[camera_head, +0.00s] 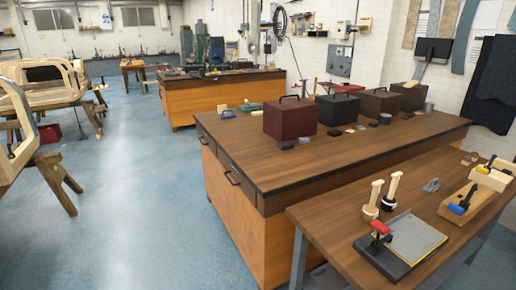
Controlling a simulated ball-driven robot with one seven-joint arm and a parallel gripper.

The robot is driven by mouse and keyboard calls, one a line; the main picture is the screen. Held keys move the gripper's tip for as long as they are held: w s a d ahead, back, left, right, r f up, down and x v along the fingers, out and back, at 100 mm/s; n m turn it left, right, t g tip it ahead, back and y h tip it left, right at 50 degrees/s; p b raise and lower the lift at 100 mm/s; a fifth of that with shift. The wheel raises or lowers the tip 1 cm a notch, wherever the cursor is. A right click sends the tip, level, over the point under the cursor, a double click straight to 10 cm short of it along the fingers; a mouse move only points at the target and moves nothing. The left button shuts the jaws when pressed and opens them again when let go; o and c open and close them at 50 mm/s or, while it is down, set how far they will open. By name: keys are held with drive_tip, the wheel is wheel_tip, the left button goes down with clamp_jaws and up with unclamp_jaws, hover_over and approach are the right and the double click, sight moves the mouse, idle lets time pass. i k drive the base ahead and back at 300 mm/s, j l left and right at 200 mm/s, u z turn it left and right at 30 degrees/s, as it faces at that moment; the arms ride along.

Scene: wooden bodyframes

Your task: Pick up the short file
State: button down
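I cannot pick out the short file with certainty. The near bench (340,232) at the lower right carries several tools. Two upright pale wooden handles (373,198) stand side by side on it, in dark-and-white round bases. A dark board with a grey sheet and yellow edge (415,238) lies in front of them, with a red-knobbed black tool (379,229) at its left end. A wooden block (474,205) with a blue-and-black tool (460,207) on it lies to the right. My gripper is not in view.
A long workbench (260,170) behind holds a dark red toolbox (290,120), darker boxes (337,108) and small items. Another bench (215,95) stands farther back. Wooden bodyframes (40,95) and a trestle (55,180) stand at left. Blue floor (130,200) is open between them.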

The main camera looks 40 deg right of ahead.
sight(433, 186)
drive_tip(key=z, duration=2.15)
